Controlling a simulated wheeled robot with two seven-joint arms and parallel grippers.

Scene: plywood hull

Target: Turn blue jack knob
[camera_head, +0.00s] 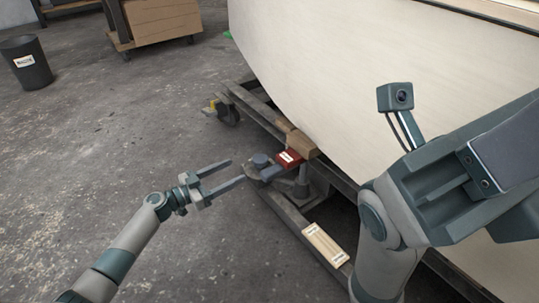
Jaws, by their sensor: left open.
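The blue jack knob (260,160) is a small round blue-grey cap on the jack (272,172), low beside the hull's cradle. A red block (288,158) with a pale label sits just right of it. My left gripper (238,171) is open and empty, its two fingers pointing right toward the knob. The fingertips are just left of the knob; the lower one is very near the jack, and I cannot tell whether it touches. My right arm (385,225) fills the right side; its fingers do not show.
The pale plywood hull (330,75) rises behind the jack on a dark cradle frame (300,228). A wooden block (300,143) is above the red one. A labelled board (324,243) lies on the frame. A bin (27,62) and wheeled crate (160,20) stand far left. Floor around my left arm is clear.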

